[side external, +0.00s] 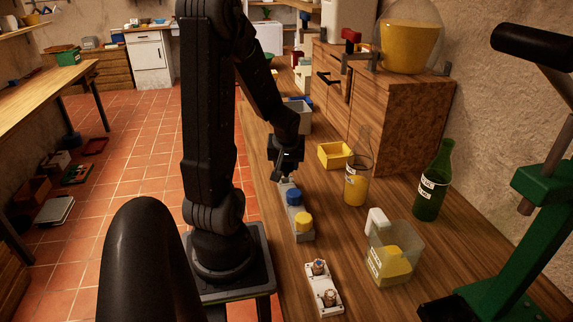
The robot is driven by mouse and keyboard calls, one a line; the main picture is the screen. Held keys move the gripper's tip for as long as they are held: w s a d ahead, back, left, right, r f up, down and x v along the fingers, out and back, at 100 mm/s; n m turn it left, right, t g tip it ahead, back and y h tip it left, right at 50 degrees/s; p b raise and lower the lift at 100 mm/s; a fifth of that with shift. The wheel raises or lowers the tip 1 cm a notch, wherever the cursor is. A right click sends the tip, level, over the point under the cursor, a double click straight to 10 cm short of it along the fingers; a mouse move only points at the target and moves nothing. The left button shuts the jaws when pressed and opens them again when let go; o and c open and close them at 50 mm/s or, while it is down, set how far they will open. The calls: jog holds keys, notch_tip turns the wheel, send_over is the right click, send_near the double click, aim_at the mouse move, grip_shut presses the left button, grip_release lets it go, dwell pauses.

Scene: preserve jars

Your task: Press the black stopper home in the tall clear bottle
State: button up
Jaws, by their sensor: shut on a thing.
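The tall clear bottle (356,185) stands on the wooden bench, right of my gripper. It has yellow contents, a pale label and a slim clear neck; no stopper shows in its mouth. My gripper (287,176) points down at the far end of a grey rack (304,237), apart from the bottle. It is shut on a small dark thing, apparently the black stopper, which is mostly hidden between the dark fingers. A blue stopper (294,196) and a yellow stopper (303,220) sit in the rack nearer the camera.
A green bottle (432,182) stands right of the clear bottle. A yellow bin (335,154) is behind it. A clear jug (393,255) with yellow contents and a white tray (324,290) are nearer. A green lever device (540,205) is at the right; a wooden cabinet (405,120) stands behind.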

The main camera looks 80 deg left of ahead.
jog(key=shift+r, duration=2)
